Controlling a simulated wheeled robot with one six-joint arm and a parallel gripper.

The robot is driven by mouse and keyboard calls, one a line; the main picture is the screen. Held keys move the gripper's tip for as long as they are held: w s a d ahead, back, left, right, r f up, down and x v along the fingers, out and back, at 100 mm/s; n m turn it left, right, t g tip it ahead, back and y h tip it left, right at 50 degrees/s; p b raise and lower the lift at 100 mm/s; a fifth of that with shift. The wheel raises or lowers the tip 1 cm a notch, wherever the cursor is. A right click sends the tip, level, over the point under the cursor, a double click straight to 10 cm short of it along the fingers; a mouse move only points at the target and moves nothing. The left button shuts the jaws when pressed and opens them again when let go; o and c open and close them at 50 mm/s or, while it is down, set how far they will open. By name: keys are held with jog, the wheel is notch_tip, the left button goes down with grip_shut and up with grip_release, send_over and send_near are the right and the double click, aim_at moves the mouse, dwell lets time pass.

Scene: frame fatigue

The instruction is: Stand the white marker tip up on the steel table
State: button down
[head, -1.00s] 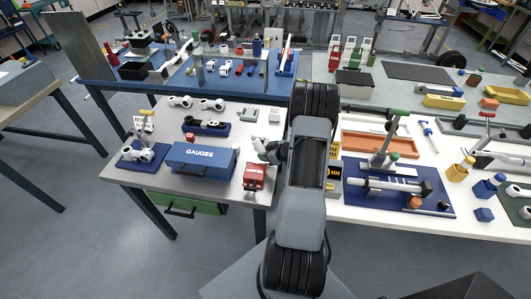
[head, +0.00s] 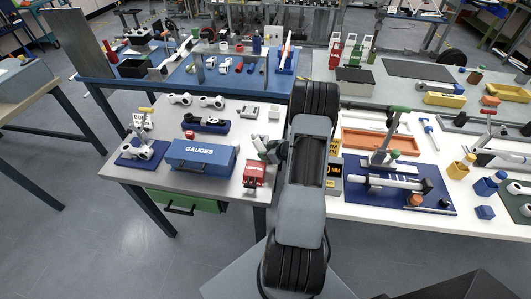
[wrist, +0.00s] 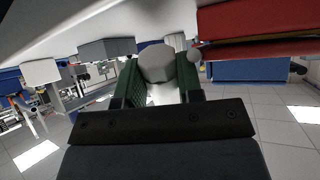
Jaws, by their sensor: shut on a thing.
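My gripper (head: 264,147) is low over the front white-topped table, just behind a red box (head: 255,173). In the wrist view its green-padded fingers (wrist: 157,78) are shut on a pale round-ended thing, which I take to be the white marker (wrist: 156,61). Its rounded grey-white end shows between the pads; the rest of it is hidden. I cannot make out the marker in the head view. I cannot tell whether it touches the table. A grey-topped table (head: 450,75) stands at the back right and may be the steel one.
A blue GAUGES box (head: 201,155) stands left of my gripper. Yellow-and-black blocks (head: 334,172) and a blue fixture plate (head: 430,200) lie to the right of my arm. A blue-topped table (head: 225,85) with several parts is behind. The front left table edge has some bare room.

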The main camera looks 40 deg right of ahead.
jog(key=shift+f+b, duration=0.5)
jog(key=shift+f, duration=0.3)
jog(key=c, duration=0.7)
grip_release()
jog(key=shift+a+f, duration=0.1)
